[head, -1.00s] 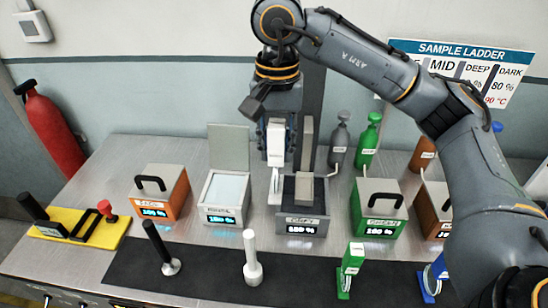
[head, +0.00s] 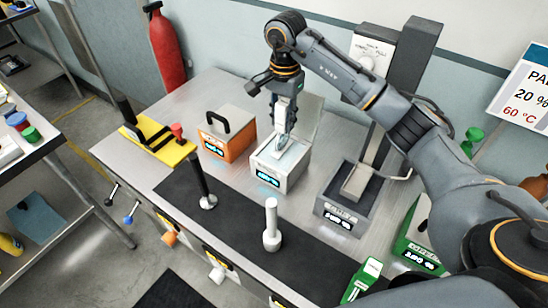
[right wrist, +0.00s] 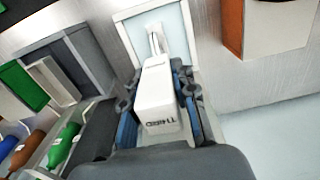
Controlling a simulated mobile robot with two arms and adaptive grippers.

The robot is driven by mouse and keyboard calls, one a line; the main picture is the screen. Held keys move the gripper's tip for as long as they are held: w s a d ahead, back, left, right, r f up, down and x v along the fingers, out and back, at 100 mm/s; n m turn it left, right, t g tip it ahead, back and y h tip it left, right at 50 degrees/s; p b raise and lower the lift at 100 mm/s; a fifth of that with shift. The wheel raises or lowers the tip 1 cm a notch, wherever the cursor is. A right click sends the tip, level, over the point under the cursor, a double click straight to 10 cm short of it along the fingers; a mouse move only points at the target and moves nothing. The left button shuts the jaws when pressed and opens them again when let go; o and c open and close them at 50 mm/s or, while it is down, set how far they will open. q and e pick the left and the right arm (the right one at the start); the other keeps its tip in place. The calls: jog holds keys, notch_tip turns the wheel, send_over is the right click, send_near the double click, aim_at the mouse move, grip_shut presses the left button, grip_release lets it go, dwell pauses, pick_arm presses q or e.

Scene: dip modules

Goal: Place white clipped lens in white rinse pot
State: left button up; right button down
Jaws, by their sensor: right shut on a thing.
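My right gripper (head: 286,130) points down over the white rinse pot (head: 282,180), which has pale blue contents and a raised lid behind. In the right wrist view (right wrist: 160,108) the gripper is shut on the white block-shaped clip of the clipped lens (right wrist: 158,92). The lens end at the clip's far end lies over the pot's pale opening (right wrist: 180,34). I cannot tell how deep it reaches. My left gripper is not in view.
An orange pot (head: 226,140) with a black handle stands left of the white pot, and a dark grey pot (head: 345,215) stands right. A white post (head: 271,225) and a black post (head: 203,185) stand in front on the dark mat (head: 235,238). A green pot is farther right.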

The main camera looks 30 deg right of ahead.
jog(key=p, duration=0.1)
send_over(282, 148)
jog(key=w, duration=0.1)
notch_tip(282, 148, down, 4)
jog(key=shift+d+f, duration=0.15)
notch_tip(282, 148, down, 4)
jog(key=shift+s+r+p, duration=0.1)
jog(key=shift+r+p, duration=0.15)
jog(key=shift+p, duration=0.5)
jog(key=shift+f, duration=0.35)
jog(key=shift+f+b, duration=0.25)
jog(key=shift+b, duration=0.05)
jog(key=c, duration=1.1)
grip_release()
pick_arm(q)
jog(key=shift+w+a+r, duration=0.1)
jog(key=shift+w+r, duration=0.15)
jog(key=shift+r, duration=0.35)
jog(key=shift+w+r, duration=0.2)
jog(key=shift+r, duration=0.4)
pick_arm(e)
jog(key=shift+o, duration=0.2)
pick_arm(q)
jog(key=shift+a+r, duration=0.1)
pick_arm(e)
jog(key=shift+r, duration=0.1)
